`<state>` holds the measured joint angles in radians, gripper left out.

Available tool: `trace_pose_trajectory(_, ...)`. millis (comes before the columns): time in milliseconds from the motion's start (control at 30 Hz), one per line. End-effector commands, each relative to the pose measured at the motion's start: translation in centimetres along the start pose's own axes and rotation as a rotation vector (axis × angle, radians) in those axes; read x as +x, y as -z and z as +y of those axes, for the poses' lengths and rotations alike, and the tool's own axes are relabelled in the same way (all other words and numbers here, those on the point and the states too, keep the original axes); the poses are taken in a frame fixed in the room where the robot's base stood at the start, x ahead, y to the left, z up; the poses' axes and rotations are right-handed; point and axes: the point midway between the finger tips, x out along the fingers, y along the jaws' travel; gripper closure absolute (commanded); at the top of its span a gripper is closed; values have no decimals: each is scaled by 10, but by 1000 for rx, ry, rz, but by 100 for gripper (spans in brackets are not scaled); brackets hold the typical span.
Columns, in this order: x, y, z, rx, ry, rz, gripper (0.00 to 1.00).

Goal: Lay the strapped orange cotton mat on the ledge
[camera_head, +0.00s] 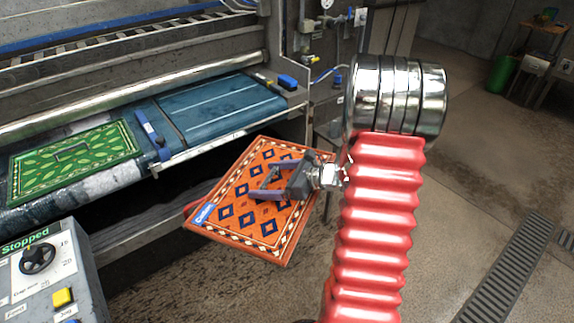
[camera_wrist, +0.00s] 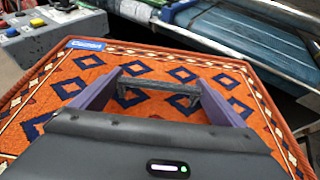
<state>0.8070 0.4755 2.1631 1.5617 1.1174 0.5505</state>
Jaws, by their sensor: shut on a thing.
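The orange cotton mat (camera_head: 232,228) has a dark blue diamond pattern, a cream border and a blue label reading "Cotton". It hangs tilted in the air in front of the machine, with a dark strap (camera_wrist: 160,89) across its face. My gripper (camera_head: 265,184) is shut on that strap, and its purple fingers also show in the wrist view (camera_wrist: 157,92). The teal ledge (camera_head: 215,108) lies behind and above the mat, with a bare flat top. A metal rail (camera_head: 225,132) runs along its front. The ledge also shows at the top right of the wrist view (camera_wrist: 245,35).
A green patterned mat (camera_head: 75,160) with a strap lies left of the ledge. A blue-handled clamp (camera_head: 150,132) stands between them, and another blue block (camera_head: 288,81) sits at the ledge's right end. A control box (camera_head: 45,275) reading "Stopped" is at lower left.

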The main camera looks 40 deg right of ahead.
Motion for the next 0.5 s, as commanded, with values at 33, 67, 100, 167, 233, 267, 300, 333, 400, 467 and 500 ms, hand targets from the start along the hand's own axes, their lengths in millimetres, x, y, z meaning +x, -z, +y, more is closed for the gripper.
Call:
trace_pose_trajectory(33,17,7,13,-9,-39,0,42)
trace_pose_trajectory(67,26,11,20,-18,-60,0,42)
trace_pose_trajectory(100,38,16,30,-29,-87,-1,42)
trace_pose_trajectory(167,55,24,45,-45,-127,-3,42)
trace_pose_trajectory(233,74,33,64,-62,-171,-5,42)
trace_pose_trajectory(267,82,37,72,-71,-189,-5,42)
trace_pose_trajectory(300,92,43,84,-81,-214,-6,42)
trace_pose_trajectory(333,99,47,92,-89,-232,-6,42)
trace_pose_trajectory(400,115,57,113,-106,-272,-6,42)
trace_pose_trajectory(467,126,65,130,-120,-302,-6,42)
trace_pose_trajectory(500,133,70,139,-128,-320,-6,42)
